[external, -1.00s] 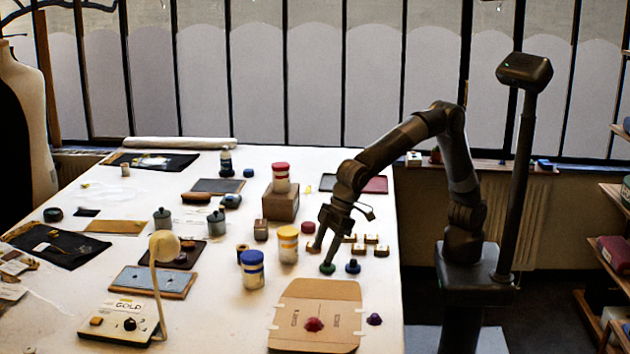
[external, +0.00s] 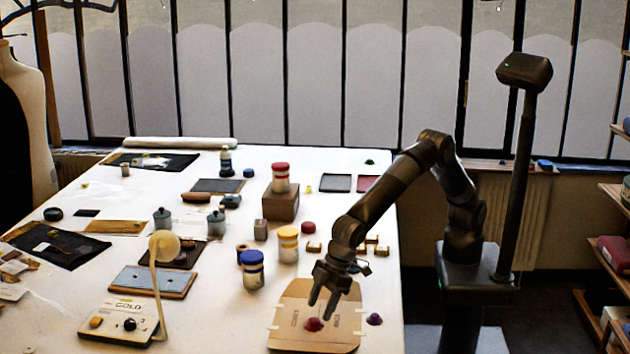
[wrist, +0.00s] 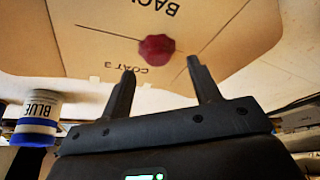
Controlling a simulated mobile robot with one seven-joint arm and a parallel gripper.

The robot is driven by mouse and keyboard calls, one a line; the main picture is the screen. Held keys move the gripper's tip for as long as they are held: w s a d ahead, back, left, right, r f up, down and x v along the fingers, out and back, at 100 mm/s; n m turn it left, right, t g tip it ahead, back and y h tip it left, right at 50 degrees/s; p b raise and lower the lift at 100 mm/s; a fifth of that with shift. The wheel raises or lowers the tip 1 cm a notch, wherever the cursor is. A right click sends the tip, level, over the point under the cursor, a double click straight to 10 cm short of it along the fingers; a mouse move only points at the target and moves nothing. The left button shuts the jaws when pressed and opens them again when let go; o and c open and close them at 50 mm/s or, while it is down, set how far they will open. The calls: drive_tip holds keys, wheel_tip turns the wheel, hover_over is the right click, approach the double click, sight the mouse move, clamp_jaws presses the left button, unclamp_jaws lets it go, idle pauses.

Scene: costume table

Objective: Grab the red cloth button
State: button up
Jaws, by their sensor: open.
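The red cloth button (external: 313,324), a dark red dome, sits on a brown cardboard piece (external: 288,342) near the front of the table. In the wrist view the red button (wrist: 156,48) lies just beyond the fingertips, roughly between their lines, beside printed lettering. My gripper (external: 320,309) is open and empty, pointing down above the cardboard, close to the button. The wrist view shows both fingers of my gripper (wrist: 161,66) apart, with nothing between them.
A purple button (external: 374,319) sits just right of the cardboard. A blue-lidded jar (external: 252,270) and a yellow-lidded jar (external: 287,244) stand to the left. A lamp (external: 160,270) is farther left. Small boxes (external: 378,250) lie behind the gripper.

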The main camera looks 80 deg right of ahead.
sight(315, 320)
drive_tip(key=x, duration=0.4)
drive_tip(key=shift+d, duration=0.15)
drive_tip(key=shift+r, duration=0.1)
drive_tip(key=shift+c, duration=0.5)
drive_tip(key=c, duration=1)
drive_tip(key=shift+o, duration=0.2)
drive_tip(key=shift+r, duration=0.1)
